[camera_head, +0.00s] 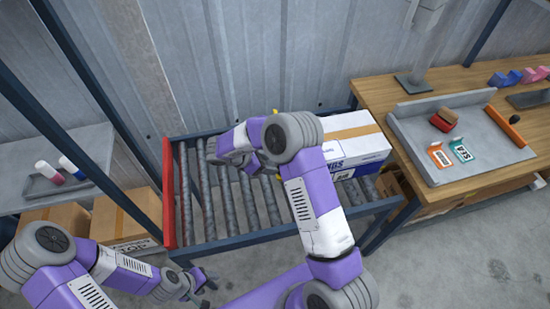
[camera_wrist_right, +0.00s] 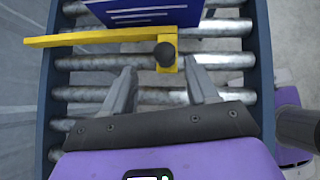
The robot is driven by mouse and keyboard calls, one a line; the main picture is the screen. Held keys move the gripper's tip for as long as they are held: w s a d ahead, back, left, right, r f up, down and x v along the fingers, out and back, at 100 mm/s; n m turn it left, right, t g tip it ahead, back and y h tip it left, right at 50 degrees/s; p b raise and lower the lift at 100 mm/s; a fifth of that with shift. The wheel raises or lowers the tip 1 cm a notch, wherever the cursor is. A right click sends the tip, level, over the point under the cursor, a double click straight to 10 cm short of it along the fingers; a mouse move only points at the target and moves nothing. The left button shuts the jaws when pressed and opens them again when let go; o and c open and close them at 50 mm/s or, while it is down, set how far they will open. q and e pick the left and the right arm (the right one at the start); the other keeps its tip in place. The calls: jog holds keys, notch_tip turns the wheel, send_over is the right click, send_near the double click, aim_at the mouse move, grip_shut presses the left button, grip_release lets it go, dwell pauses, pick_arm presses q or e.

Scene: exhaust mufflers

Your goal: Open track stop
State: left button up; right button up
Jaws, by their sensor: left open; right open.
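The track stop, a yellow bar (camera_wrist_right: 100,37) with a short yellow end piece and a black knob (camera_wrist_right: 165,54), lies across the roller track in the right wrist view. In the head view, only small yellow bits (camera_head: 275,112) show around my right arm. My right gripper (camera_wrist_right: 160,68) is open over the rollers, with the knob and end piece between the fingertips' lines; I cannot tell whether it touches them. My left gripper (camera_head: 200,284) is open and empty, low in front of the track's left end.
A white and blue box (camera_head: 357,142) sits on the track behind the stop. A red bar (camera_head: 169,190) closes the track's left end. A wooden table (camera_head: 385,93) with a grey tray (camera_head: 415,145) stands right; cardboard boxes (camera_head: 125,218) are at left.

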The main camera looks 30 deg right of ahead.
jog(key=x, duration=0.4)
jog(key=b+x, duration=0.1)
jog(key=x, duration=0.2)
jog(key=shift+s+d, duration=0.1)
jog(key=shift+s, duration=0.25)
jog(key=shift+c, duration=0.3)
grip_shut()
